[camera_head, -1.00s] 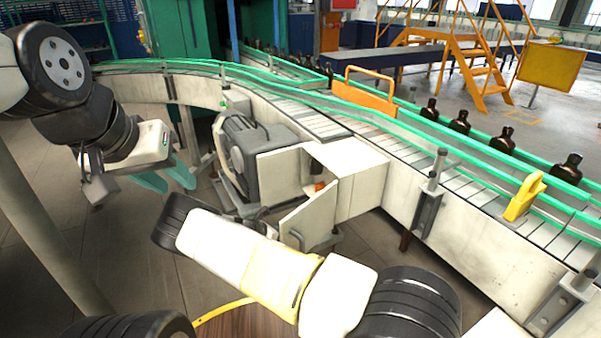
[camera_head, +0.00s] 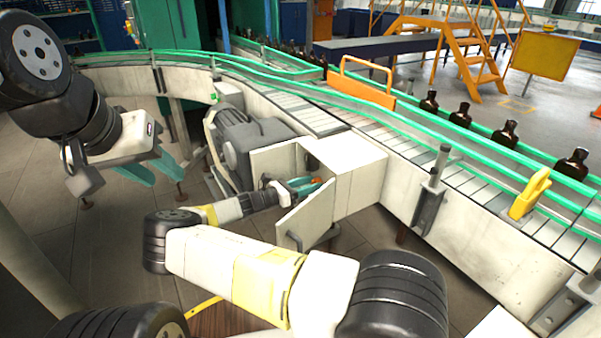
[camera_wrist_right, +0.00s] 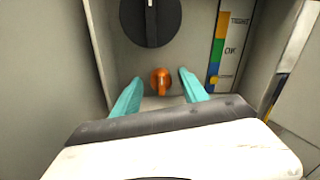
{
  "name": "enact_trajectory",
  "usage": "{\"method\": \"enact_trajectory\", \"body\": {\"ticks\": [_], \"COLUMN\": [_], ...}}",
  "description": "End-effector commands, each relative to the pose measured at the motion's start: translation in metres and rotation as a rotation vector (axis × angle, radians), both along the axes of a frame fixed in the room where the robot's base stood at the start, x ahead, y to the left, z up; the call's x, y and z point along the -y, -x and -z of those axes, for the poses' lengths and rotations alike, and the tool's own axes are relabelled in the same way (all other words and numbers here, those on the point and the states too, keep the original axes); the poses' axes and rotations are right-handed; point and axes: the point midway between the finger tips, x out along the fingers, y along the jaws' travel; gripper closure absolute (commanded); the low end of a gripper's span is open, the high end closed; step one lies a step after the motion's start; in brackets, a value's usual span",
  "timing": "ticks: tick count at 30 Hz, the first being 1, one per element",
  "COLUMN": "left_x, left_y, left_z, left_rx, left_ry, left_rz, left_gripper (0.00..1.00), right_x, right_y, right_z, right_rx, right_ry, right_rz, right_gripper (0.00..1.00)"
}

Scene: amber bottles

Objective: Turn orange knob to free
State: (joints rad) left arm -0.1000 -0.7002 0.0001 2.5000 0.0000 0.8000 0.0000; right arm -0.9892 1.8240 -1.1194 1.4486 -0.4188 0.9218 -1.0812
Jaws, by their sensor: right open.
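The orange knob (camera_wrist_right: 161,80) shows in the right wrist view on the panel inside an open cabinet, below a large black rotary dial (camera_wrist_right: 150,20). In the head view the knob (camera_head: 317,181) is a small orange spot. My right gripper (camera_wrist_right: 155,88) has its teal fingers apart, one on each side of the knob; I cannot tell whether they touch it. In the head view my right gripper (camera_head: 308,185) reaches into the cabinet (camera_head: 362,165). My left gripper (camera_head: 150,172) hangs empty at the left with its teal fingers apart.
The cabinet door (camera_head: 305,215) stands open in front. A coloured label strip (camera_wrist_right: 219,50) is right of the dial. A grey motor (camera_head: 245,138) is left of the cabinet. The conveyor (camera_head: 400,145) runs behind with amber bottles (camera_head: 506,134) and an orange handle frame (camera_head: 362,84).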

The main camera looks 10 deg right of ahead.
Motion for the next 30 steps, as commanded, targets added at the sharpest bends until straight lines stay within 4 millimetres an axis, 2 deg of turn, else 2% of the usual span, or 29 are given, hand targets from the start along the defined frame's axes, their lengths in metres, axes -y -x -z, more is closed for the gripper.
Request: {"method": "enact_trajectory", "body": {"ticks": [7,15,23,30], "left_x": [0.0000,0.0000,0.0000,0.0000], "left_y": [0.0000,0.0000,-0.0001,0.0000], "left_z": [0.0000,0.0000,0.0001,0.0000], "left_rx": [0.000,0.000,0.000,0.000], "left_ry": [0.000,0.000,0.000,0.000], "left_rz": [0.000,0.000,0.000,0.000], "left_gripper": [0.64,0.64,0.64,0.64], "right_x": [0.0011,0.0010,0.0008,0.0007], "right_y": [-0.0003,-0.0002,0.0000,0.0001], "right_z": [0.0003,0.0004,0.0005,0.0004], "right_rx": [0.000,0.000,0.014,0.104], "right_ry": [-0.001,-0.001,-0.007,-0.042], "right_rz": [0.000,0.000,0.001,0.000], "right_gripper": [0.49,1.00,1.00,1.00]}}
